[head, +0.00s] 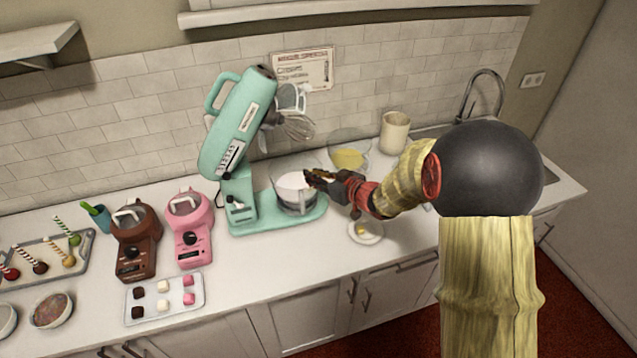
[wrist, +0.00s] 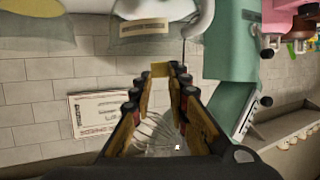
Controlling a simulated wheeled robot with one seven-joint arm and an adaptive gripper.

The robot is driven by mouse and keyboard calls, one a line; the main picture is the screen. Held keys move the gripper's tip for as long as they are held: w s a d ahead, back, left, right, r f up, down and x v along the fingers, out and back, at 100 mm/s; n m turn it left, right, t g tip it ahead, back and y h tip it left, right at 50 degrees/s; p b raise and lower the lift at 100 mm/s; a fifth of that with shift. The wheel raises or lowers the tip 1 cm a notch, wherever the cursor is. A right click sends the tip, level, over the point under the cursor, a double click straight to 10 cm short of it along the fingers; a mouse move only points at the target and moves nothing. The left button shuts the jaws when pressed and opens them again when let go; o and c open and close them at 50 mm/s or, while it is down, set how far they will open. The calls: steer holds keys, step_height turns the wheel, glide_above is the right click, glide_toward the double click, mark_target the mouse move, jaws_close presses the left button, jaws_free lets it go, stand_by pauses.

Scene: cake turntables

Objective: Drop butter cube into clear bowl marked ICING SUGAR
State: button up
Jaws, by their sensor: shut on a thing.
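My gripper (head: 312,177) reaches from the right to the rim area of a clear bowl with white powder (head: 291,196) on the mixer base. In the wrist view my gripper (wrist: 180,72) is shut on a small yellow butter cube (wrist: 180,68) between its fingertips. The cube cannot be made out in the head view. In the wrist view the clear bowl (wrist: 143,42) shows at the top, beyond the fingertips, with a label too small to read. From these views I cannot tell whether the cube is directly over the bowl.
The teal mixer (head: 231,135) has its head tilted up, with a whisk (head: 300,127) hanging above and behind my gripper. A clear bowl with yellow contents (head: 348,158) stands behind. A small plate (head: 366,233) with a yellow piece lies in front. A beige canister (head: 395,132) stands near the sink.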

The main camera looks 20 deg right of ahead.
steer(key=shift+w+f, duration=0.25)
steer(key=shift+w, duration=0.5)
steer(key=shift+w+f, duration=0.25)
steer(key=shift+w, duration=0.45)
steer(key=shift+w+f, duration=0.25)
steer(key=shift+w, duration=0.5)
steer(key=o, duration=0.8)
steer(key=v, duration=1.2)
